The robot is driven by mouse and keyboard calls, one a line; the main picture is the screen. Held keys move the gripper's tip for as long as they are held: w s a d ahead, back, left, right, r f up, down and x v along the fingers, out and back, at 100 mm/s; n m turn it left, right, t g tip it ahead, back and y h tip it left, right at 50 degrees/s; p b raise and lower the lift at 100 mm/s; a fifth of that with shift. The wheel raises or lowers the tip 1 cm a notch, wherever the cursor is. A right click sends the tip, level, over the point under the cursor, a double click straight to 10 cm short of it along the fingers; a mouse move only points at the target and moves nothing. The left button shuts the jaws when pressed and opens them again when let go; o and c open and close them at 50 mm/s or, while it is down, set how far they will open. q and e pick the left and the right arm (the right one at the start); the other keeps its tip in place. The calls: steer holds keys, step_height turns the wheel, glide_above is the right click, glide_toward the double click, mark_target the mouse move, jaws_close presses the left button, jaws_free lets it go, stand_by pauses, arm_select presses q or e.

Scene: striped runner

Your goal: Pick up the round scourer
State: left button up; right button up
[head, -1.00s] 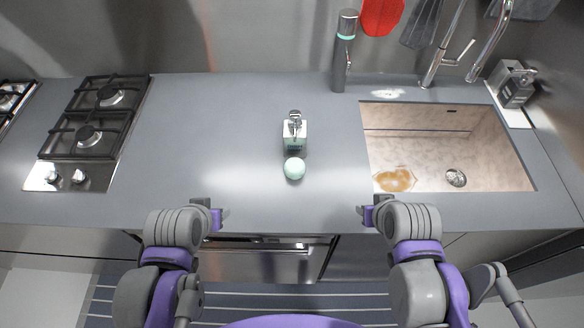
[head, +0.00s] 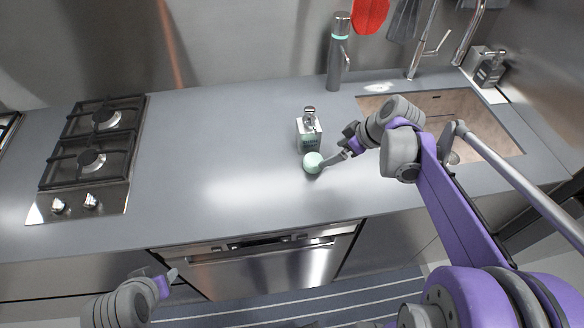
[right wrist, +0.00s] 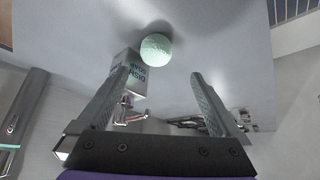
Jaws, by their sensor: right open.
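The round scourer (head: 312,162) is a pale mint-green ball on the grey counter, just in front of the dish soap dispenser (head: 308,133). In the right wrist view the scourer (right wrist: 155,47) appears beyond the fingertips, roughly centred between them. My right gripper (head: 337,158) is open, close to the right of the scourer, its fingers pointing toward it. It also shows in the right wrist view (right wrist: 157,82) with nothing between its fingers. My left gripper (head: 170,280) is low at the left, in front of the counter edge, and its opening is unclear.
The boxy soap dispenser (right wrist: 127,72) stands close by the scourer. A dark bottle-like dispenser (head: 338,60) stands at the back. The sink (head: 480,110) is at the right, partly behind my arm. A gas hob (head: 95,150) is at the left. The counter between is clear.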

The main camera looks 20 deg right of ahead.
mark_target(316, 160)
steer(key=x, duration=0.5)
steer(key=shift+w+d, duration=0.2)
steer(key=shift+w, duration=0.05)
steer(key=x, duration=0.6)
steer(key=shift+w, duration=0.1)
steer(key=shift+r, duration=0.1)
steer(key=c, duration=1.2)
steer(key=shift+c, duration=0.2)
